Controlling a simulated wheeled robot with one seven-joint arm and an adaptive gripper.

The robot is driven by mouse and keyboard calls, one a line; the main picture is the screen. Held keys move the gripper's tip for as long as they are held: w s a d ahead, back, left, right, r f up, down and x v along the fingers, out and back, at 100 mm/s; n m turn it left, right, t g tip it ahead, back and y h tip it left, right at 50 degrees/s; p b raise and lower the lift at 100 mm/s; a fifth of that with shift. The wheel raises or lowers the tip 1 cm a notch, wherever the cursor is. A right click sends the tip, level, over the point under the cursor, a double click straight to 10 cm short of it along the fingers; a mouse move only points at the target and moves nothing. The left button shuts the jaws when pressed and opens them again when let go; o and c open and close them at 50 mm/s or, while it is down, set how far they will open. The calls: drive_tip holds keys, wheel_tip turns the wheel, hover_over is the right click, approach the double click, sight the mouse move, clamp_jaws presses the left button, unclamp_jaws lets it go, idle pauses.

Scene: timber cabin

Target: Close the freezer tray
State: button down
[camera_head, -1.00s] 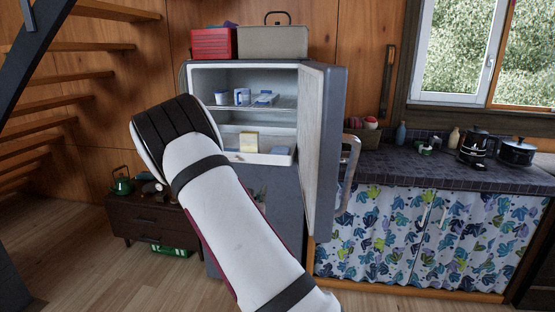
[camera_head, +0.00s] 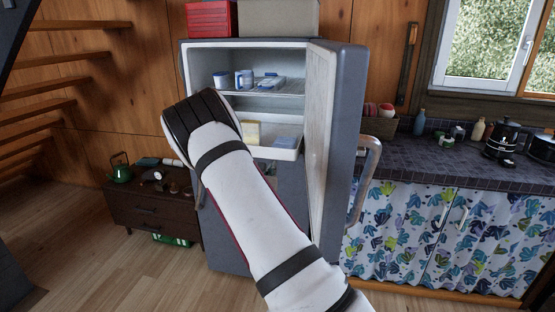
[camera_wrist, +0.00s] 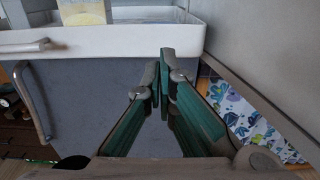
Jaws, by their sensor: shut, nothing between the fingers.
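The white freezer tray (camera_head: 285,151) sits low in the open upper compartment of the grey fridge (camera_head: 241,44), and its front appears to stick out. In the wrist view the tray (camera_wrist: 115,41) spans the top, with a small handle (camera_wrist: 30,46) at left and a pale yellow box (camera_wrist: 82,12) inside. My gripper (camera_wrist: 160,72) is shut and empty. Its fingertips point at the tray's front near the right end; I cannot tell whether they touch it. In the head view my arm hides the gripper and the tray's left part.
The upper fridge door (camera_head: 321,150) stands open on the right, close beside my gripper's side. The lower door (camera_wrist: 100,100) is shut, with a handle (camera_wrist: 33,100) at left. A dark low cabinet (camera_head: 153,217) stands left; a tiled counter (camera_head: 425,165) is right. Floor is clear at left.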

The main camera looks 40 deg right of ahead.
sight(279, 155)
drive_tip(key=x, duration=0.8)
drive_tip(key=shift+w+d, duration=0.15)
drive_tip(key=shift+d, duration=0.05)
